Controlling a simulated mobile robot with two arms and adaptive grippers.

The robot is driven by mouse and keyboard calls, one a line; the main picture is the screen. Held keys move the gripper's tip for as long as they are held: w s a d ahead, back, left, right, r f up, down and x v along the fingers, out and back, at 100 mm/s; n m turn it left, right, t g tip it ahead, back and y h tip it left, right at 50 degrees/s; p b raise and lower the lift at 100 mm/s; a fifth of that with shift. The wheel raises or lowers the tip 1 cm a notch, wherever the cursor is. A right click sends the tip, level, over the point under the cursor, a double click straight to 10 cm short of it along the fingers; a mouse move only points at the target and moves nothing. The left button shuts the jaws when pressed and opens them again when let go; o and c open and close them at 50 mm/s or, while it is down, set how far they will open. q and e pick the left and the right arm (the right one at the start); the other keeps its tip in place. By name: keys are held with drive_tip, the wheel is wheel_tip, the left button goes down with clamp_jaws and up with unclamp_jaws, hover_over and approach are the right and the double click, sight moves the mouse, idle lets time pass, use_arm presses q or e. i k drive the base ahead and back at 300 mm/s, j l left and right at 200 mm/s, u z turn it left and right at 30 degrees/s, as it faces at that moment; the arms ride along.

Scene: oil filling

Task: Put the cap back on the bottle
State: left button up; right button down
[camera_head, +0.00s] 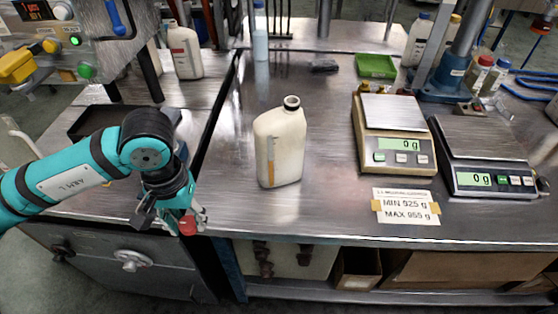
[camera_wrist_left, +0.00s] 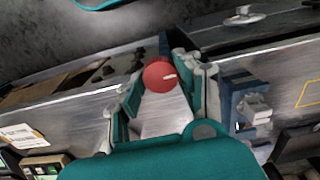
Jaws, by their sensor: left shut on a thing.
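An off-white bottle (camera_head: 281,146) stands upright and uncapped on the metal bench, its dark-rimmed mouth at the top. My left gripper (camera_head: 183,217) is at the front edge of the bench, left of the bottle and below its mouth. It is shut on a round red cap (camera_head: 188,225), which is partly hidden by the fingers in the head view. In the left wrist view the red cap (camera_wrist_left: 159,75) shows between the two fingers. The bottle is not clearly visible in that view. My right gripper is not in view.
Two scales (camera_head: 397,157) (camera_head: 487,179) reading 0 g stand right of the bottle, with a MIN/MAX label (camera_head: 406,205) in front. Bench around the uncapped bottle is clear.

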sight(280, 134)
drive_tip(key=k+j, duration=0.1)
drive_tip(key=j, duration=0.7)
drive_tip(key=k+j+z, duration=0.1)
drive_tip(key=j, duration=0.3)
drive_tip(key=k+j, duration=0.15)
drive_tip(key=j, duration=0.25)
drive_tip(key=k+j+z, duration=0.1)
drive_tip(key=j, duration=0.3)
drive_tip(key=k+j, duration=0.1)
drive_tip(key=j, duration=0.3)
